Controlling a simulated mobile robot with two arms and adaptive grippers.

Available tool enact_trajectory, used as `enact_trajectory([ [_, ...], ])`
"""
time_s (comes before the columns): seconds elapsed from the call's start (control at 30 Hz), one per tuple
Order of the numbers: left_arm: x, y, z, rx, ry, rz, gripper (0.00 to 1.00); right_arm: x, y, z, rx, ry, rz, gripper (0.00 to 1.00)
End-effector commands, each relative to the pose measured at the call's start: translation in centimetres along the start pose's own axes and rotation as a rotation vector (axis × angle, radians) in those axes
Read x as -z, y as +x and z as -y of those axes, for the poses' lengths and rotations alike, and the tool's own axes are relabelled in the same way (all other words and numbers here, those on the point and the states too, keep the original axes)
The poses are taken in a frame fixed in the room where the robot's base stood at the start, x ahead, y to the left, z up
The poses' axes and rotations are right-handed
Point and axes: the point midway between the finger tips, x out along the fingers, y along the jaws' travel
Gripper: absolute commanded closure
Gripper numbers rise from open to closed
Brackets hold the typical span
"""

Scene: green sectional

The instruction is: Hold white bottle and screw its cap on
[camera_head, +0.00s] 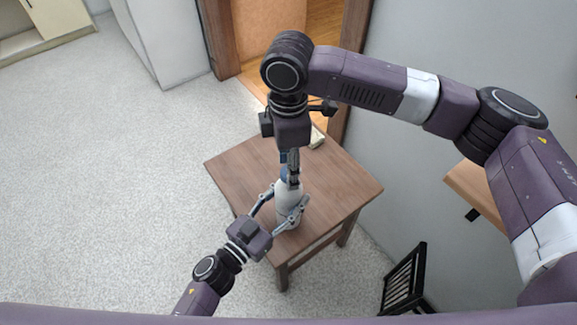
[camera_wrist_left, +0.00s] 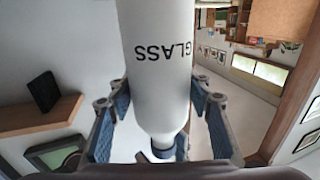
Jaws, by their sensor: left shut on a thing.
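The white bottle (camera_head: 287,203) stands upright on the wooden table (camera_head: 345,188). My left gripper (camera_head: 278,208) is shut around its body from the near side. In the left wrist view the bottle (camera_wrist_left: 157,65) appears upside down, with "GLASS" lettering, between the blue-padded fingers (camera_wrist_left: 160,120). A dark blue piece (camera_wrist_left: 163,152) shows at its narrow end; I cannot tell whether it is the cap or a fingertip. My right gripper (camera_head: 290,170) points straight down over the bottle's top. Its fingers are seen edge-on and hide the mouth and any cap there.
A small pale object (camera_head: 317,139) lies near the table's back edge, behind my right gripper. The table top is otherwise bare. A black chair (camera_head: 405,280) stands at the lower right. A grey wall (camera_head: 415,170) rises to the right. Open floor (camera_head: 130,190) lies to the left.

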Motion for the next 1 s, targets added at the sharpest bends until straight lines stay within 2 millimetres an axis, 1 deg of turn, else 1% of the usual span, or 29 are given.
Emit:
enact_trajectory([
  [0.17,0.0,0.0,0.0,0.0,0.0,0.0,1.0,0.1,-3.2,-0.1,-0.005,0.0,-0.002,0.54],
  [0.3,0.0,0.0,0.0,0.0,0.0,0.0,1.0,0.0,-6.3,-0.1,-0.004,0.0,-0.001,0.54],
  [0.4,0.0,0.0,0.0,0.0,0.0,0.0,1.0,0.1,-8.3,-0.1,-0.004,0.0,-0.001,0.54],
  [0.5,0.0,0.0,0.0,0.0,0.0,0.0,1.0,0.1,-9.8,-0.1,-0.003,0.0,-0.001,0.54],
  [0.6,0.0,0.0,0.0,0.0,0.0,0.0,1.0,0.0,-10.8,-0.1,-0.002,0.0,0.0,0.54],
  [0.7,0.0,0.0,0.0,0.0,0.0,0.0,1.0,0.0,-11.3,0.0,-0.001,-0.001,-0.001,0.54],
  [0.97,0.0,0.0,0.0,0.0,0.0,0.0,1.0,0.0,-11.4,0.0,-0.001,-0.001,0.0,0.54],
  [1.0,0.0,0.0,0.0,0.0,0.0,0.0,0.52,0.0,-11.4,0.0,-0.001,-0.001,0.0,0.54],
])
